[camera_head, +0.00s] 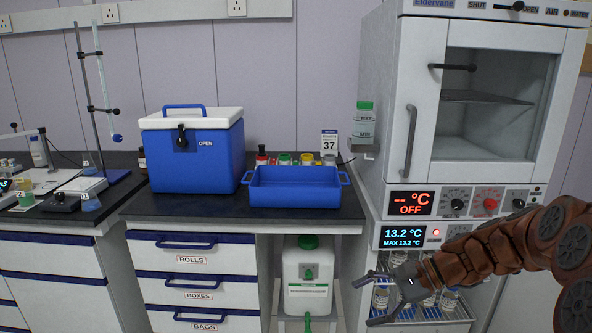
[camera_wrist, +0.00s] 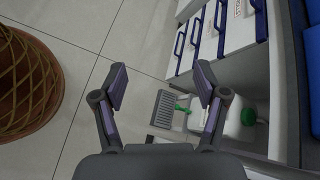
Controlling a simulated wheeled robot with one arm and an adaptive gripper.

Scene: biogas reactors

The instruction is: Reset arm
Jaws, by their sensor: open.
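My gripper (camera_head: 383,297) is at the lower right in the head view, in front of the lower cabinet with the bottles. It is open and empty, with its fingers pointing left. My brown segmented arm reaches it from the right edge. In the wrist view my gripper (camera_wrist: 162,90) shows its two fingers spread apart. Floor tiles and the front of the drawer unit lie beyond them, and nothing is between the fingers.
A blue cool box (camera_head: 193,158) and an empty-looking blue tray (camera_head: 293,187) stand on the dark counter. A white oven (camera_head: 408,115) stands at right above the bottle cabinet. A white canister (camera_head: 307,280) sits under the counter.

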